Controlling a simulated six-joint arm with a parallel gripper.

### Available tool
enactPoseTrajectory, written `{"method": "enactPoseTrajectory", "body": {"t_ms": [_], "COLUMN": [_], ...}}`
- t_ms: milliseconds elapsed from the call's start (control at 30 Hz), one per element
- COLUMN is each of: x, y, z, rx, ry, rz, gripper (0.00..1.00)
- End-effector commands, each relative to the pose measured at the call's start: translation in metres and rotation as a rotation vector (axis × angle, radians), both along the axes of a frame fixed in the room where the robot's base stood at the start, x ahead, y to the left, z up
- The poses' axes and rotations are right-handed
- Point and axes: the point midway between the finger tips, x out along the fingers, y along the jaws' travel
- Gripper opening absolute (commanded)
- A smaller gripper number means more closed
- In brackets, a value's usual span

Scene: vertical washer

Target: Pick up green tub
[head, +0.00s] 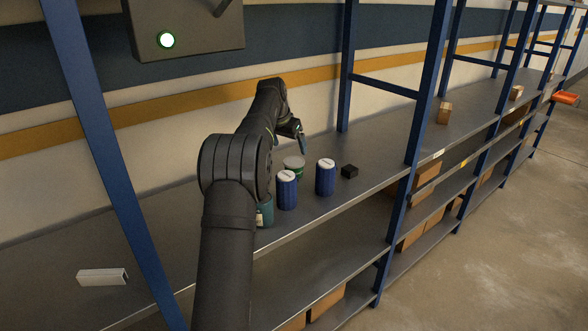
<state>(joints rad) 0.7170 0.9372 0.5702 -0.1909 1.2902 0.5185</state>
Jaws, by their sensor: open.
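A short round tub with a pale top and green side (295,168) stands on the upper shelf, behind two blue ribbed canisters. Its lower front is partly hidden by the nearer canister (287,190). My gripper (301,142) is above and slightly behind the green tub, apart from it as far as I can see. It is open and appears empty; my arm hides part of it.
The second blue canister (326,177) and a small black block (349,171) stand right of the tub. A teal container (265,212) is partly behind my arm. A blue shelf post (409,180) rises to the right. A pale metal bar (102,277) lies front left.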

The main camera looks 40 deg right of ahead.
Motion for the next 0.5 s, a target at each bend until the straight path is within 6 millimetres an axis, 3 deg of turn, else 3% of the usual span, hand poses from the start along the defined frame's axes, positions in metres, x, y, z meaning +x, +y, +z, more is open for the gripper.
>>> {"method": "enactPoseTrajectory", "body": {"t_ms": [233,500], "x": [0.007,0.01], "y": [-0.018,-0.025], "z": [-0.048,-0.066], "rx": [0.001,0.0], "ry": [0.002,0.0], "rz": [0.001,0.001], "gripper": [0.9,0.9]}}
